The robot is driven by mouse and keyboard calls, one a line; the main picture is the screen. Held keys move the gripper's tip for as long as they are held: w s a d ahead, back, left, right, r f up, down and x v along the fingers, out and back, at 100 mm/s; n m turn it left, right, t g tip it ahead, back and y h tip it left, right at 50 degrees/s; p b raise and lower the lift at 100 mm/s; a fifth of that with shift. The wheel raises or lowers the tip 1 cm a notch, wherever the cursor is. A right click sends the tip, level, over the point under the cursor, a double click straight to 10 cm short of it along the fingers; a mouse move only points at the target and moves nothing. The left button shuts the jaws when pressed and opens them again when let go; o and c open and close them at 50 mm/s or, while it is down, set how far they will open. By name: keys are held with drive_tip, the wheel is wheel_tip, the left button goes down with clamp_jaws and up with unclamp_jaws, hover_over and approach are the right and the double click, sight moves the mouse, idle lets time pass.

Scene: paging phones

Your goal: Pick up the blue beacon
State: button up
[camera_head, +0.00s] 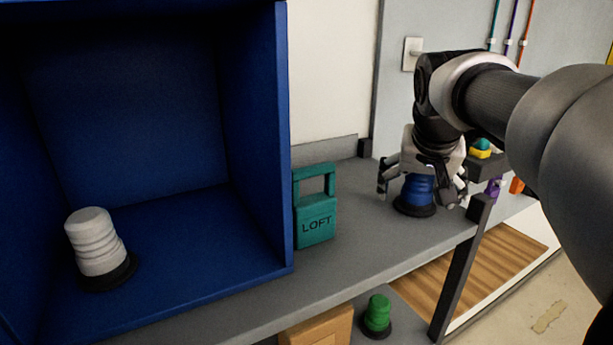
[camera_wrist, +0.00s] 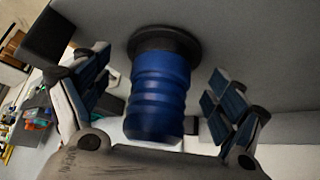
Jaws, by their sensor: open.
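The blue beacon (camera_head: 417,190) is a ribbed blue cylinder on a black round base. It stands upright on the grey shelf near the shelf's right end. My gripper (camera_head: 423,193) is above it and pointing down, with its fingers open on either side of the beacon. In the wrist view the beacon (camera_wrist: 158,95) lies between the two open fingers, with a gap on each side. Its black base (camera_wrist: 165,41) rests on the grey surface. The beacon's top is partly hidden by my gripper in the head view.
A teal LOFT tag (camera_head: 316,222) stands left of the beacon. A blue open box (camera_head: 283,140) holds a white beacon (camera_head: 95,242). A green beacon (camera_head: 377,314) and a cardboard box (camera_head: 318,328) sit lower down. A yellow-and-green item (camera_head: 481,148) is behind my gripper. The grey shelf (camera_head: 365,235) is clear between tag and beacon.

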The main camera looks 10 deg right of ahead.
drive_tip(key=shift+c, duration=0.3)
drive_tip(key=c, duration=1.5)
